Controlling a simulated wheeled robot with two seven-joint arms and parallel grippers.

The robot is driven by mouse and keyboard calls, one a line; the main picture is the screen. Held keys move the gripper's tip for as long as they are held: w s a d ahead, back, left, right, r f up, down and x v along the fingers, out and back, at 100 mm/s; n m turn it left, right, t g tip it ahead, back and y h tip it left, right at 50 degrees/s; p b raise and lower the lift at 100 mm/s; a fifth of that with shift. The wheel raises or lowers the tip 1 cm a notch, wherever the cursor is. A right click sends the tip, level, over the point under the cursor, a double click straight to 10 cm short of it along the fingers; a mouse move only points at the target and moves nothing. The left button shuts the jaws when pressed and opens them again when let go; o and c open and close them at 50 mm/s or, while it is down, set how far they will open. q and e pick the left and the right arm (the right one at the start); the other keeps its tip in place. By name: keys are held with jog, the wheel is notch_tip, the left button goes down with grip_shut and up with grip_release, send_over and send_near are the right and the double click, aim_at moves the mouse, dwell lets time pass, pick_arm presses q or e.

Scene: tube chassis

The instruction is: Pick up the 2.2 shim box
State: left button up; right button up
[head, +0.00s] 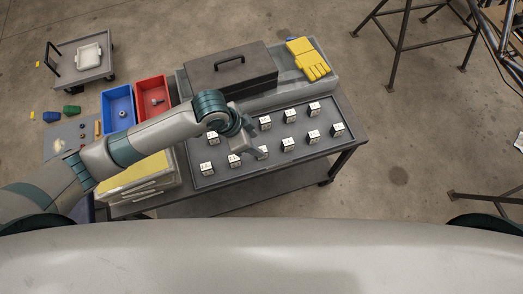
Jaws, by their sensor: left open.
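Several small white shim boxes with dark sides stand in two rows on a dark tray (232,182) on the workbench. Their labels are too small to read, so I cannot tell which one is 2.2. My left gripper (249,153) is open, reaching down over the middle-left of the tray. It is close to the near-row box (262,152) and partly covers it; I cannot tell whether they touch. Another near-row box (234,160) stands just left of the gripper. A far-row box (265,122) stands beyond it. My right gripper is out of view.
A dark toolbox (232,73) and yellow gloves (308,58) lie behind the tray. Blue (117,108) and red (152,98) bins stand left, near my left arm. A yellow-topped drawer unit (135,173) is nearer. Metal stands (397,55) rise from the floor at right.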

aim_at(263, 149)
pick_arm(q)
jog(key=x, duration=0.3)
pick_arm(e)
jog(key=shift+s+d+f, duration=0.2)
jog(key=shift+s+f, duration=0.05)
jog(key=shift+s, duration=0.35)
pick_arm(q)
jog(key=shift+f, duration=0.1)
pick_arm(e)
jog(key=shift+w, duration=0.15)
pick_arm(q)
jog(key=shift+f, duration=0.55)
jog(key=p+x, duration=0.1)
jog(key=x, duration=0.2)
jog(key=shift+a+f, duration=0.1)
jog(key=shift+f, duration=0.45)
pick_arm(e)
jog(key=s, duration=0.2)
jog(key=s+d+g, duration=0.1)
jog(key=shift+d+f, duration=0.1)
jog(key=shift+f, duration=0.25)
pick_arm(q)
grip_shut()
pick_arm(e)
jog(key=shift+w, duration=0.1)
